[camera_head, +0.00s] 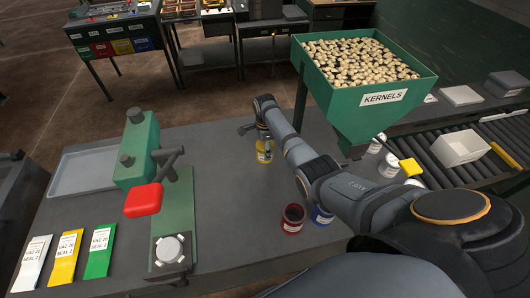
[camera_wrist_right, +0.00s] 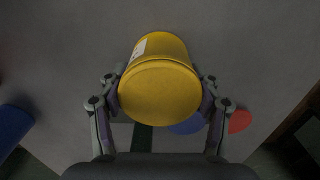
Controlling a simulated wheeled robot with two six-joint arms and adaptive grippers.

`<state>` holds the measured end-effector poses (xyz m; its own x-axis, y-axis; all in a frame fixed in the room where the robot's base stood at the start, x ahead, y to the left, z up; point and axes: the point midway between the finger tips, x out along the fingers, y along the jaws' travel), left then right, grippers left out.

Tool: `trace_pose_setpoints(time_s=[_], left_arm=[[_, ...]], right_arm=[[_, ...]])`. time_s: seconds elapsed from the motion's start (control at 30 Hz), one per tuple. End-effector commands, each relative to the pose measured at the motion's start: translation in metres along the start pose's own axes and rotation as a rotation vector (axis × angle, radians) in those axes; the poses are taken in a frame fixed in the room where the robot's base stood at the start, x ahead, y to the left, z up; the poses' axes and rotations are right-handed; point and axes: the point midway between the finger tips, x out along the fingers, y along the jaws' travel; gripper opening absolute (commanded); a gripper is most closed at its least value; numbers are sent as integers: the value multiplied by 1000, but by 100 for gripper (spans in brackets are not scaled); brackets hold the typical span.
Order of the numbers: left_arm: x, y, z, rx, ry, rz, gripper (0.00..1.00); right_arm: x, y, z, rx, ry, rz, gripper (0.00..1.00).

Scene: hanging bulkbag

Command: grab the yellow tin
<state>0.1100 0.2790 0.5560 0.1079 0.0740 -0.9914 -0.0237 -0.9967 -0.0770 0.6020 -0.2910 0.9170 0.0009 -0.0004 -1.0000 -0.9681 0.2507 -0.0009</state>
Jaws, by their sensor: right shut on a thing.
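The yellow tin (camera_head: 264,155) with a white label is at the middle of the grey table in the head view. My right gripper (camera_head: 263,131) is at its upper part. In the right wrist view the yellow tin (camera_wrist_right: 160,90) fills the space between the two fingers of my right gripper (camera_wrist_right: 160,103), which are shut on it from both sides. The tin's round yellow end faces the wrist camera. Whether it touches the table is hard to tell. My left gripper is not in view.
A red tin (camera_head: 292,219) and a blue tin (camera_head: 321,216) stand near my right forearm. A green hopper of kernels (camera_head: 366,88) rises at the right. A green sealing device with a red handle (camera_head: 143,200) and colored packets (camera_head: 66,257) are at the left.

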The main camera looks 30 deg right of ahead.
Motion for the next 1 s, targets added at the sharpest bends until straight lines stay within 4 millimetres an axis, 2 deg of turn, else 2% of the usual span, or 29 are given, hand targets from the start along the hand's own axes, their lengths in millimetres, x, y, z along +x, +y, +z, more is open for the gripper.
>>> trace_pose_setpoints(time_s=[0.27, 0.37, 0.5, 0.67, 0.87, 1.0], left_arm=[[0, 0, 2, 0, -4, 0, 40], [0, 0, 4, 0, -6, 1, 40], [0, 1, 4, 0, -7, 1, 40], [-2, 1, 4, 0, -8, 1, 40], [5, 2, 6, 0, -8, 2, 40], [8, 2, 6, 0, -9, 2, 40]], right_arm=[[-2, 0, 0, 0, 0, -1, 29], [-11, -1, 0, 0, 0, -2, 29], [-34, -1, 0, 0, 0, -4, 29], [-52, 18, 4, -1, 0, -2, 29], [-86, 46, 10, -1, -1, -4, 29], [-100, 75, 15, -1, -1, -1, 29]])
